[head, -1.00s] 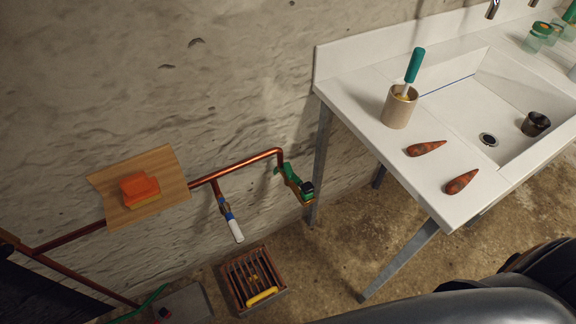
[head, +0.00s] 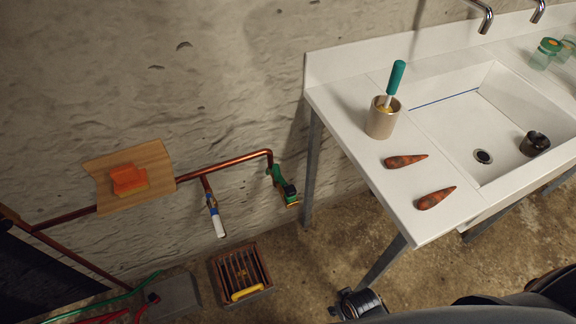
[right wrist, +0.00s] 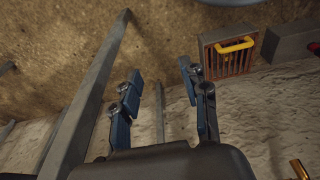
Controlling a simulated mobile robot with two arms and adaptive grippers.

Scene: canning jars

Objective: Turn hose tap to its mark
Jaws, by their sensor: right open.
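A green tap (head: 283,184) with a dark part sits at the right end of a copper pipe on the wall, left of the sink's legs. A second fitting with a blue band and white end (head: 215,214) hangs from the same pipe further left. I cannot tell which is the hose tap, and no mark can be made out. In the right wrist view my right gripper (right wrist: 160,82) is open, with nothing between its blue-grey fingers. It is apart from both fittings. My left gripper is not in view.
A white sink counter (head: 345,103) on metal legs stands at right, holding a cup (head: 382,118) and two carrots (head: 405,160). A slatted crate (head: 226,268) with a yellow handle is on the floor, also in the right wrist view (right wrist: 213,58). An orange sponge (head: 128,180) is on a wooden board (head: 165,167).

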